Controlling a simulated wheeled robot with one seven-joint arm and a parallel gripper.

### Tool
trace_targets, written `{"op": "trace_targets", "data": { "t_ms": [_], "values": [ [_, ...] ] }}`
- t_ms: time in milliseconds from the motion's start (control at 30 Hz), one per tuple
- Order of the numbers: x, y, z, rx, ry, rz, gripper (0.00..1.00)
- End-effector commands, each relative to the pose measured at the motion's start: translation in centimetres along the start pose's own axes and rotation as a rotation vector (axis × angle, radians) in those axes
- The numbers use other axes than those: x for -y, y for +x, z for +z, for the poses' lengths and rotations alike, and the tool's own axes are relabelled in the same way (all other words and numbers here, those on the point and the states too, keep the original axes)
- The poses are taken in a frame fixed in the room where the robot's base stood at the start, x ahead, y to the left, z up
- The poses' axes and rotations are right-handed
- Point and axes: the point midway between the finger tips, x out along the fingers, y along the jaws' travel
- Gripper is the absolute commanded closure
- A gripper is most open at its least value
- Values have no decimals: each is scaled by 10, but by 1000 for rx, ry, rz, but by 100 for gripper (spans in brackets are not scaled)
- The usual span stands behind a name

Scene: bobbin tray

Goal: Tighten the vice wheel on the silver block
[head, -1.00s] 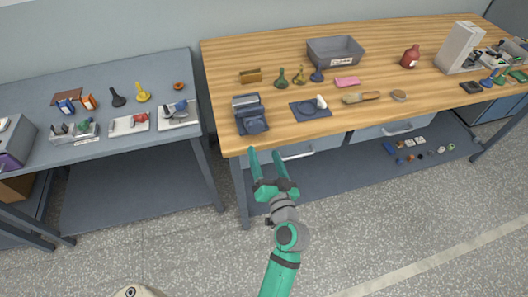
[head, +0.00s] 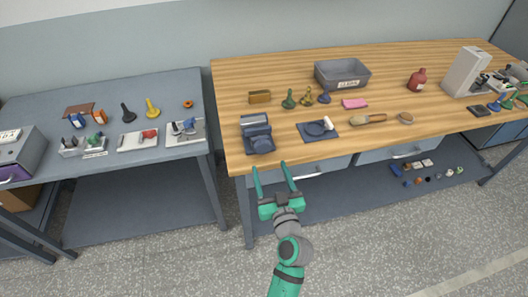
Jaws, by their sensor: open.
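A dark blue-grey vice (head: 257,134) stands at the front left corner of the wooden bench. A paler grey piece at its back looks like the silver block (head: 254,121), and a rounded dark part at its front looks like the wheel (head: 260,143). They are small, so I cannot tell how tightly the block is held. My green gripper (head: 272,170) is open and empty. Its fingers point toward the bench's front edge, in front of and slightly right of the vice in the picture, and apart from it.
On the wooden bench (head: 440,62), a dark mat (head: 307,134) with a ring and a white-ended tool lies right of the vice. Small green and brass pieces, a brush (head: 367,119) and a grey bin (head: 342,83) lie beyond. A grey table (head: 60,110) stands left.

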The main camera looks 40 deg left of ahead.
Motion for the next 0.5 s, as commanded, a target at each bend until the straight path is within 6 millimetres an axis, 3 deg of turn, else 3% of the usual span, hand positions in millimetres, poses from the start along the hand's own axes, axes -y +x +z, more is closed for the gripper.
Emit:
{"op": "trace_targets", "data": {
  "t_ms": [300, 500],
  "values": [
    [1, 57, -1, -1, 1, -3, 37],
    [2, 80, -1, 0, 2, -4, 37]
  ]
}}
